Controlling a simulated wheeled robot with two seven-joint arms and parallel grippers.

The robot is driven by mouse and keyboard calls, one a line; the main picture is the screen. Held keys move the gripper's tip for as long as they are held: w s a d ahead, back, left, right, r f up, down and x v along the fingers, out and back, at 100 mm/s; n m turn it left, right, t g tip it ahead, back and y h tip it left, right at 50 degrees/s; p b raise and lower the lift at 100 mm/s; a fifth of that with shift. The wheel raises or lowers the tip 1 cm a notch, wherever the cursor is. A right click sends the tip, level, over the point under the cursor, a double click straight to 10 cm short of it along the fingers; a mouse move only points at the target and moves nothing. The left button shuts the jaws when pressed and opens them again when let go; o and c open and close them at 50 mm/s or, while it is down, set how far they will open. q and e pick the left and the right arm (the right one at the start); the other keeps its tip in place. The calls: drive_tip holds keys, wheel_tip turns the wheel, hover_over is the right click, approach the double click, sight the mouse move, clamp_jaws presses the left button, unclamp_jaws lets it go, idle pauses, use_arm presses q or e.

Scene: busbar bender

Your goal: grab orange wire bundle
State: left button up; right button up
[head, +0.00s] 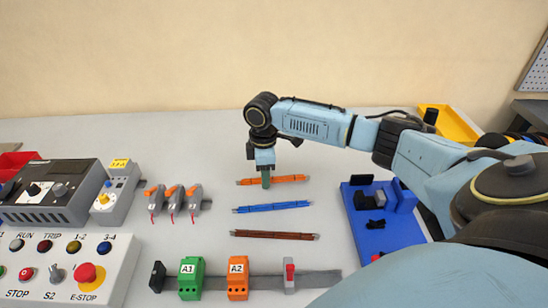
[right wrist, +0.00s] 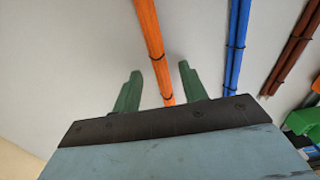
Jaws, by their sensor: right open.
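The orange wire bundle (head: 287,180) lies on the grey table, farthest back of three parallel bundles. My right gripper (head: 266,182) is over its left part, pointing down. In the right wrist view my right gripper (right wrist: 158,84) is open, with its green fingers on either side of the orange wire bundle (right wrist: 150,35), which runs between them with dark ties around it. I cannot tell how far above the table the fingertips are. My left gripper is in neither view.
A blue bundle (head: 272,207) and a brown bundle (head: 275,235) lie nearer. A blue tray (head: 395,241) is at the right and a yellow bin (head: 449,122) behind it. Small orange-and-grey connectors (head: 173,199) stand at the left. A rail with a green block (head: 191,279) and an orange block (head: 238,278) is in front.

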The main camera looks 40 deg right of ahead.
drive_tip(key=shift+d+f, duration=0.1)
drive_tip(key=shift+f, duration=0.1)
drive_tip(key=shift+c, duration=0.6)
clamp_jaws()
